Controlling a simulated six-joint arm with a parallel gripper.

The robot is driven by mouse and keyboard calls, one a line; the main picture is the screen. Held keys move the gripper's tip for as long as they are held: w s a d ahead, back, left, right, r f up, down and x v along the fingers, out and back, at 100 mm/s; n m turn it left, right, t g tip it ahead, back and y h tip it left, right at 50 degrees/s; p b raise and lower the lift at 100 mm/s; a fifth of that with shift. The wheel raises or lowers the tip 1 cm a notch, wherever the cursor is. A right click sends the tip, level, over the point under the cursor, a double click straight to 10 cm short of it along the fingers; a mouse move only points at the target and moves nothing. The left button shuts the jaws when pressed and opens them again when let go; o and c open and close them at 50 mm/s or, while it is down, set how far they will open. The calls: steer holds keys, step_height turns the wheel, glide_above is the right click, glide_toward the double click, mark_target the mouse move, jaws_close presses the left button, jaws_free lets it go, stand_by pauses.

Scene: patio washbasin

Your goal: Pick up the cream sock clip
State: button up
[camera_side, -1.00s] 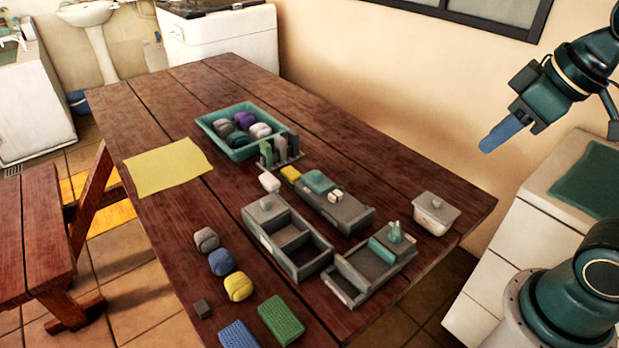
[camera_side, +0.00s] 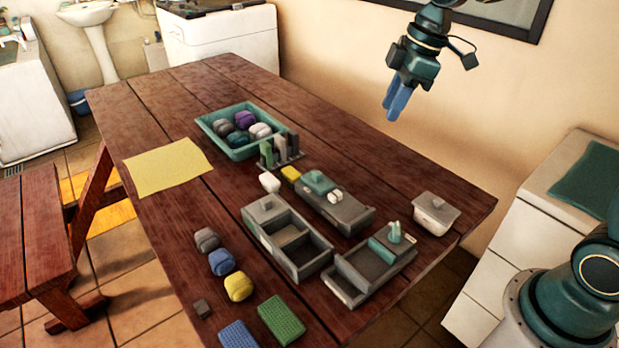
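A small cream piece that looks like the cream sock clip (camera_side: 335,197) sits on the right part of a long grey tray (camera_side: 352,214), beside a teal block (camera_side: 318,182). My gripper (camera_side: 395,112) has blue fingers pointing down. It is high above the far right side of the table, well away from the clip. The two fingers overlap closely in this view, so the gap between them is unclear. I see nothing held below the fingertips.
A grey divided box (camera_side: 318,258), a tray with a teal clip-like piece (camera_side: 394,232) and a lidded white pot (camera_side: 435,214) stand nearby. An upright rack (camera_side: 281,152) and a teal bin (camera_side: 236,154) are behind. The table's back right is clear.

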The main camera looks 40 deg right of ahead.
steer(key=w+d+f+n+g+y, duration=0.1)
steer(key=w+d+f+n, duration=0.1)
steer(key=w+f+n, duration=0.2)
steer(key=w+d+f+n+g+y, duration=0.1)
steer(key=w+d+f+n, duration=0.1)
steer(key=w+f, duration=0.6)
step_height(320, 180, down, 5)
steer(key=shift+w+d+f+n, duration=0.15)
steer(key=shift+d+n, duration=0.1)
steer(key=shift+n, duration=0.65)
glide_above(335, 194)
steer(key=d, duration=0.2)
steer(key=shift+d+f, duration=0.2)
steer(key=shift+f, duration=3.7)
steer(key=shift+x, duration=2.6)
